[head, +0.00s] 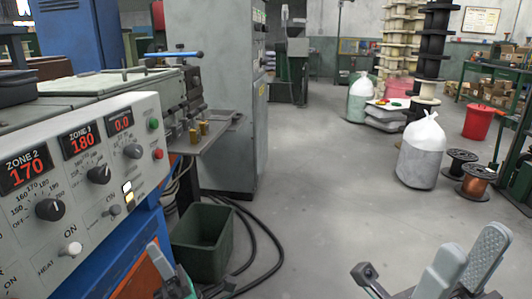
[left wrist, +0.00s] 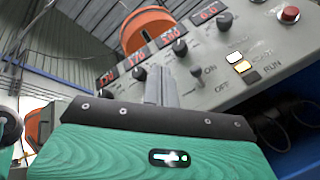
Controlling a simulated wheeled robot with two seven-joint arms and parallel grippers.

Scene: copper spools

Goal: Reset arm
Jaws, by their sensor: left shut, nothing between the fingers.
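My left gripper (head: 158,256) is at the bottom left of the head view, beside the blue machine's control panel and left of the green bin. Its grey fingers are together with nothing between them. In the left wrist view the shut fingers (left wrist: 160,87) stand up in front of the panel; whether they touch it I cannot tell. My right gripper (head: 472,262) is at the bottom right of the head view, over bare floor. Its grey fingers are apart, with a textured pad showing, and I see nothing between them. Its lower part is cut off by the frame.
The control panel (head: 84,213) with knobs and red displays fills the left side. A dark green bin (head: 203,245) and black hoses lie on the floor. A white sack (head: 421,158), a copper spool (head: 474,184) and a red bucket (head: 478,122) stand at the right. The middle floor is clear.

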